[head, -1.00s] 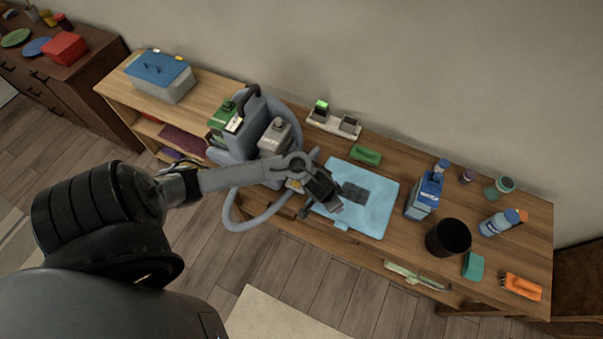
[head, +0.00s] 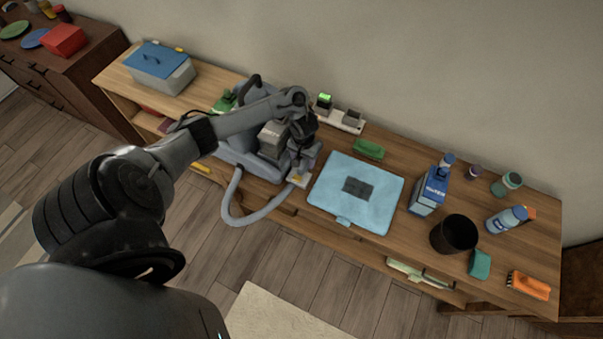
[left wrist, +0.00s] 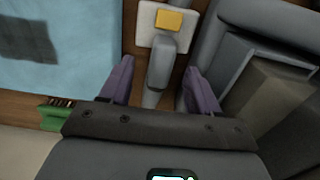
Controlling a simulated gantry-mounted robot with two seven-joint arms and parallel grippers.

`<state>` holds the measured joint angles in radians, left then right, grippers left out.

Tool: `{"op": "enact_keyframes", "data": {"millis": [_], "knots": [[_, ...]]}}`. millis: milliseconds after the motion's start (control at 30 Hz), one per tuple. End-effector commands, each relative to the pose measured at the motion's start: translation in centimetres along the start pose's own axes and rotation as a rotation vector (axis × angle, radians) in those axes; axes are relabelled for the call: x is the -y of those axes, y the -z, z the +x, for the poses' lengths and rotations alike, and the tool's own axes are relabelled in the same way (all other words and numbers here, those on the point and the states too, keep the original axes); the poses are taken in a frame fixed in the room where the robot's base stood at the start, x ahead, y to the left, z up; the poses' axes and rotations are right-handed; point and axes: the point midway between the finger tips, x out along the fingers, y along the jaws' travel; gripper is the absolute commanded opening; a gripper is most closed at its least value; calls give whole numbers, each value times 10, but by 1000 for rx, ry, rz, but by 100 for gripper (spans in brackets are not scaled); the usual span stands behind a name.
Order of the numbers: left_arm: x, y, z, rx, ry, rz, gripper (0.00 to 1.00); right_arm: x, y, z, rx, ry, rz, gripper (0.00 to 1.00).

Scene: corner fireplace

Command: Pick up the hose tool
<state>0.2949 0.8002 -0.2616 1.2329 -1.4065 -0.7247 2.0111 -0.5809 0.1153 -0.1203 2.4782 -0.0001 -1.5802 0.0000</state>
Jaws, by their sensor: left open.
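The hose tool (head: 298,180) has a grey handle and a pale flat head with a yellow block. It lies by the right side of the grey cleaning machine (head: 238,156), at the end of its grey hose (head: 236,213). My left gripper (head: 300,160) is open, pointing down over it. In the left wrist view, the two purple fingers (left wrist: 160,66) stand on either side of the tool's grey handle (left wrist: 163,58), with gaps visible on both sides. The tool's pale head (left wrist: 147,35) lies beyond the fingertips. My right gripper is not in view.
A light blue cloth (head: 383,201) with a dark patch lies right of the tool. A green brush (head: 368,149) and a white holder (head: 348,126) are behind. A blue-white box (head: 430,190) and black cup (head: 455,234) stand farther right. The hose hangs over the front edge.

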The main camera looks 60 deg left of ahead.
Motion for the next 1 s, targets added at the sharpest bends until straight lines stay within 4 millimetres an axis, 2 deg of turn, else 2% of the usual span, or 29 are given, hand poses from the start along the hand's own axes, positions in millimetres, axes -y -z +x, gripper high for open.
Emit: {"op": "enact_keyframes", "data": {"millis": [167,433,600,800,867,1000], "knots": [[1,-1,12,1,0,0,62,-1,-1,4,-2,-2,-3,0],[4,-1,46,0,0,0,62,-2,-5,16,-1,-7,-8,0],[4,-1,53,-2,0,1,62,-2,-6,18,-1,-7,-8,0],[4,0,53,-2,0,1,62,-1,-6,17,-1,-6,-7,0],[4,0,53,-2,0,1,54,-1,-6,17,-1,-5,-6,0],[4,0,53,-2,0,1,33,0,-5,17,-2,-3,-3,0]]}}
